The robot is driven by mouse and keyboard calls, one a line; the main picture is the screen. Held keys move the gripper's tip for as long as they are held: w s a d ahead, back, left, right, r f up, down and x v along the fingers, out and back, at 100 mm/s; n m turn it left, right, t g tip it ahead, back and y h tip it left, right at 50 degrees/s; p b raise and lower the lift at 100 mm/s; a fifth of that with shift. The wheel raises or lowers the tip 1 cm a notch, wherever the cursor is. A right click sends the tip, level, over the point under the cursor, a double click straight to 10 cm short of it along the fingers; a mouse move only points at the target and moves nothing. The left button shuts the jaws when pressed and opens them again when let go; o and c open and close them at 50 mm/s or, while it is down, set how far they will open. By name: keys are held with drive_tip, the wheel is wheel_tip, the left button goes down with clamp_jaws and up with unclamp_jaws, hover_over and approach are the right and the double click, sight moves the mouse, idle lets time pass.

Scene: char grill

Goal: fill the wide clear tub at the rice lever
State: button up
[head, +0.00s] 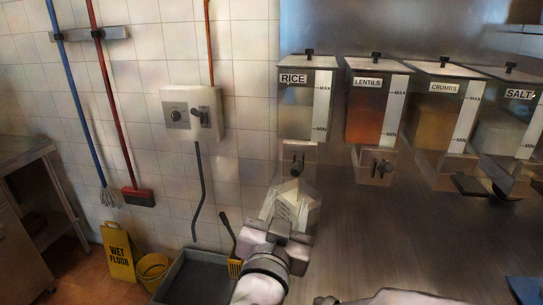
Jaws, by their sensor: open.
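The clear tub (296,191) stands below the rice dispenser (306,104), in front of the dark rice lever (297,166). Its walls are see-through, and something pale shows in its lower part; I cannot tell whether that is rice or my own fingers seen through the wall. My gripper (286,226) is open at the near side of the tub. Its fingertips overlap the tub in the picture, so contact is unclear. The rice bin looks pale grey, and its fill level is hard to read.
Bins of lentils (374,112), crumbs (437,112) and salt (507,125) line the wall to the right. The steel counter (400,235) is mostly bare in the middle. A grey floor basin (195,280), yellow bucket (153,268) and wet floor sign (118,252) are at lower left.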

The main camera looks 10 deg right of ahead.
sight(295, 175)
drive_tip(key=x, duration=1.2)
drive_tip(key=shift+w, duration=0.3)
drive_tip(key=shift+w+d, duration=0.25)
drive_tip(key=shift+w, duration=0.35)
drive_tip(key=shift+r, duration=0.1)
clamp_jaws()
